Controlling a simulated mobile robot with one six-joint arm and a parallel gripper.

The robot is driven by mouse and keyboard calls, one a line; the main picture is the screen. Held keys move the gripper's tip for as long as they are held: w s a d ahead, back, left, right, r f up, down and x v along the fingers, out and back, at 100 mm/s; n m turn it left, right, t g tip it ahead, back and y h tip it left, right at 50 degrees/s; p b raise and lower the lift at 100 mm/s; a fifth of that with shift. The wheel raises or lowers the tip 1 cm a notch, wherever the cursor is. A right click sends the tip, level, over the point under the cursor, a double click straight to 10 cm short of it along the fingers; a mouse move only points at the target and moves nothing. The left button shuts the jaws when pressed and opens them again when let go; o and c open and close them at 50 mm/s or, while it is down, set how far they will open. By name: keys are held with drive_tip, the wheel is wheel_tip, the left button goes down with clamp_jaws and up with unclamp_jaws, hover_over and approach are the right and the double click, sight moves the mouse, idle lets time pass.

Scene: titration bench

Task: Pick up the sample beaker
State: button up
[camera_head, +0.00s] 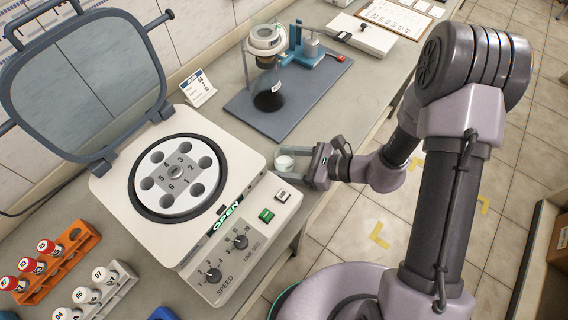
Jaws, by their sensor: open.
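A small clear beaker with whitish contents (284,162) stands near the front edge of the bench, right of the centrifuge. My gripper (300,165) reaches in from the right, low at the bench edge. It is open, with its fingers pointing left at the beaker. The beaker appears at or between the fingertips; I cannot tell whether they touch it. The gripper hides part of the beaker's right side.
The white centrifuge (150,235) stands at left, its lid (85,75) raised. Behind the beaker is a blue-grey mat (300,108) with a dark-bottomed flask (268,90) and blue stand. Tube racks (52,282) sit at lower left. A small label card (197,88) stands behind.

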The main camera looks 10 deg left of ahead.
drive_tip(key=shift+a+f, duration=0.1)
drive_tip(key=shift+a, duration=0.2)
drive_tip(key=shift+d, duration=0.1)
drive_tip(key=c, duration=1.2)
drive_tip(key=shift+r, duration=0.2)
